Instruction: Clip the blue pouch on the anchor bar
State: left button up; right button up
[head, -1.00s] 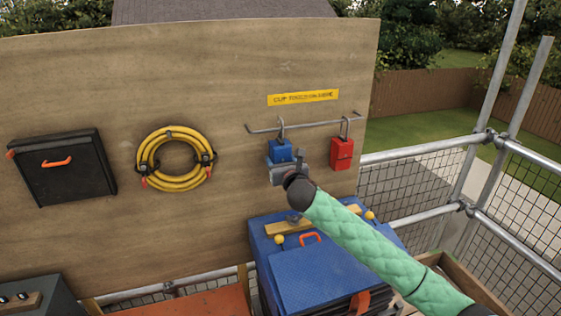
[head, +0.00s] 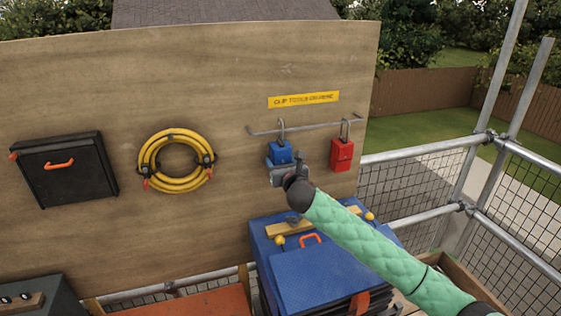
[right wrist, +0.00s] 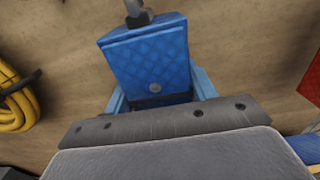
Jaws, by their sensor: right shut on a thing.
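The blue pouch (head: 280,153) is upright at the left part of the grey anchor bar (head: 305,126). Its metal clip (head: 281,127) rises to the bar and appears to loop over it; I cannot tell whether it bears the pouch's weight. My right gripper (head: 282,167) is shut on the pouch's lower part from the front. In the right wrist view the pouch (right wrist: 150,55) stands just beyond the gripper, its lower end hidden behind the gripper body. My left gripper is not in view.
A red pouch (head: 342,154) hangs from the bar on the right. A yellow label (head: 303,99) is above the bar. A yellow hose coil (head: 174,183) and black case (head: 64,170) are on the board at left. A blue box (head: 310,280) stands below my arm.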

jog(key=shift+f, duration=0.65)
dwell(0.8)
jog(key=shift+f, duration=0.3)
jog(key=o, duration=1.3)
jog(key=shift+s, duration=0.1)
jog(key=shift+o, duration=0.2)
jog(key=shift+f, duration=0.15)
